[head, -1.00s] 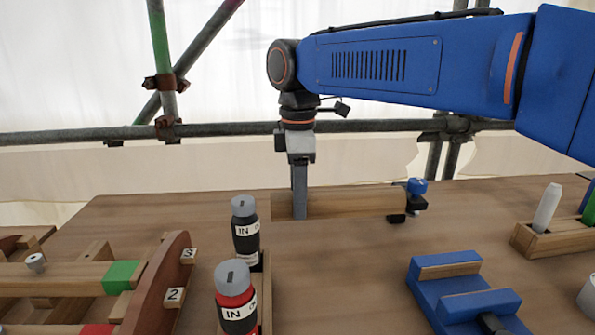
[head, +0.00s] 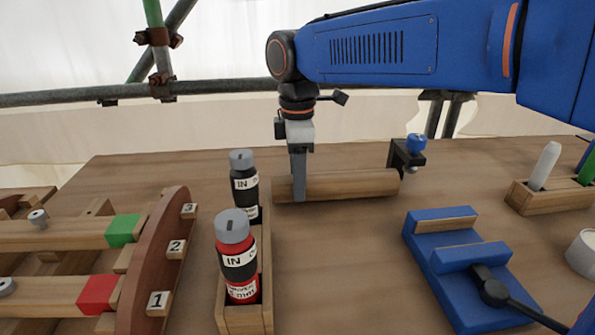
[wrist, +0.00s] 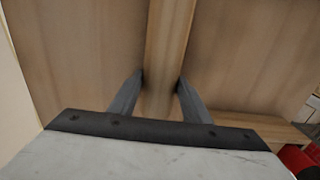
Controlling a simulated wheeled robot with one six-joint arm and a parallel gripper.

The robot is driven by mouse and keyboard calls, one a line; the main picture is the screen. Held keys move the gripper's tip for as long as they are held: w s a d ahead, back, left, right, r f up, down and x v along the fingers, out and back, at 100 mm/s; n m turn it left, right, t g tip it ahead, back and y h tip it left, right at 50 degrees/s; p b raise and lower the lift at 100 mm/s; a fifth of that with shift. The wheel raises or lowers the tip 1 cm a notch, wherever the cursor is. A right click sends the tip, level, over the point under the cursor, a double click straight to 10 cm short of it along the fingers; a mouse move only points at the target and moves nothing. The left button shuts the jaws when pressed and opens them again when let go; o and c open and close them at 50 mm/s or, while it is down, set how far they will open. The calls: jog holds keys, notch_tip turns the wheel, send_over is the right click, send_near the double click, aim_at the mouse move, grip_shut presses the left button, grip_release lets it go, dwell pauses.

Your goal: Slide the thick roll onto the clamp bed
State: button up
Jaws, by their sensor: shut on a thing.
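The thick roll (head: 350,186) is a long wooden cylinder lying crosswise in the middle of the head view. My gripper (head: 299,196) reaches down with its fingers at the roll's left end and is shut on it. In the wrist view the roll (wrist: 168,45) runs between the two fingers (wrist: 160,85). I cannot tell whether the roll touches the table. What looks like the clamp bed is a blue block (head: 425,242) with wooden pads and a dark lever, nearer to the camera and right of the roll.
A black clamp with a blue knob (head: 415,143) stands behind the roll's right end. Black and red bottles (head: 235,240) stand in a wooden rack at left, beside a numbered wooden frame (head: 165,255). A holder with markers (head: 550,196) is at right. Table between rack and blue block is clear.

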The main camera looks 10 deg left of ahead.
aim_at(375, 171)
jog(key=shift+f, duration=0.55)
jog(key=shift+w+d, duration=0.7)
jog(key=shift+d, duration=2.05)
jog(key=shift+w+d, duration=0.75)
jog(key=shift+d, duration=2)
jog(key=shift+w+d, duration=0.7)
jog(key=shift+d, duration=2.05)
jog(key=o, duration=1.5)
jog(key=shift+c, duration=0.2)
